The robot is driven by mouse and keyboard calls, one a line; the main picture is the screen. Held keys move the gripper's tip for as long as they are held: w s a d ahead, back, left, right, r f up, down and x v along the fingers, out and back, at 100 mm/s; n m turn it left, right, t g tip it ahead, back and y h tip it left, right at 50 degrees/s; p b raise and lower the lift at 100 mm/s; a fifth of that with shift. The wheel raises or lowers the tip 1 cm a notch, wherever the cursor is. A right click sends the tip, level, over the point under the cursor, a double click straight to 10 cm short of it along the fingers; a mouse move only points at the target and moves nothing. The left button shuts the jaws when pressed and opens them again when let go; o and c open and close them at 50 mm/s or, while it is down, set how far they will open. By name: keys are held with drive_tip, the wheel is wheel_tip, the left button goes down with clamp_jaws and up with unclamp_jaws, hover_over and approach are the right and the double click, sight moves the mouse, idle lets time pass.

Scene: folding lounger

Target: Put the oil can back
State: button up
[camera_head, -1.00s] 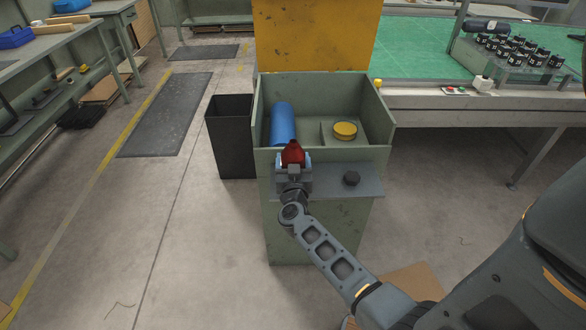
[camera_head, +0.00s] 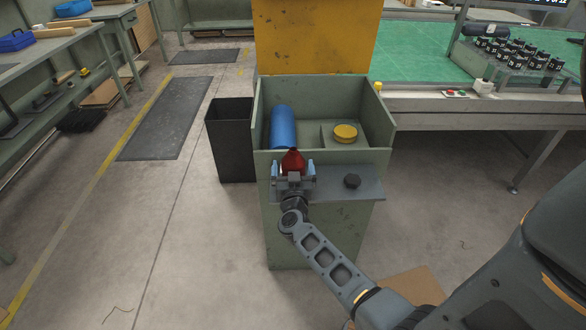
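The red oil can (camera_head: 293,160) shows at the left end of the grey front shelf (camera_head: 335,187) of a green cabinet. It looks upright, just in front of the cabinet bin's front wall. My gripper (camera_head: 293,169) is at the can, with its two light-blue-tipped fingers spread on either side and gaps visible between them and the can. The gripper covers the can's lower part, so its contact with the shelf is hidden.
The green bin (camera_head: 380,110), its yellow lid raised (camera_head: 317,38), holds a blue cylinder (camera_head: 283,127) and a yellow round lid (camera_head: 345,133). A black waste bin (camera_head: 231,140) stands left.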

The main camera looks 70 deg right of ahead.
drive_tip(key=shift+r, duration=0.1)
drive_tip(key=shift+a, duration=0.25)
drive_tip(key=s+a+r+n+t+y, duration=0.2)
drive_tip(key=s+a+r+t, duration=0.15)
drive_tip(key=a, duration=0.65)
drive_tip(key=s+a+r+n+t+y, duration=0.2)
drive_tip(key=s+a+n+y, duration=0.15)
drive_tip(key=a, duration=0.65)
drive_tip(key=s+a+r+n+t+y, duration=0.25)
drive_tip(key=s+a, duration=0.25)
drive_tip(key=a, duration=0.5)
drive_tip(key=s+a+r+n+y, duration=0.5)
drive_tip(key=s+a+r+y, duration=0.3)
drive_tip(key=s+a+r, duration=0.1)
drive_tip(key=shift+s+a+r+n+y+p, duration=0.25)
drive_tip(key=shift+s+r+n+y+p, duration=0.1)
drive_tip(key=shift+s+r, duration=0.5)
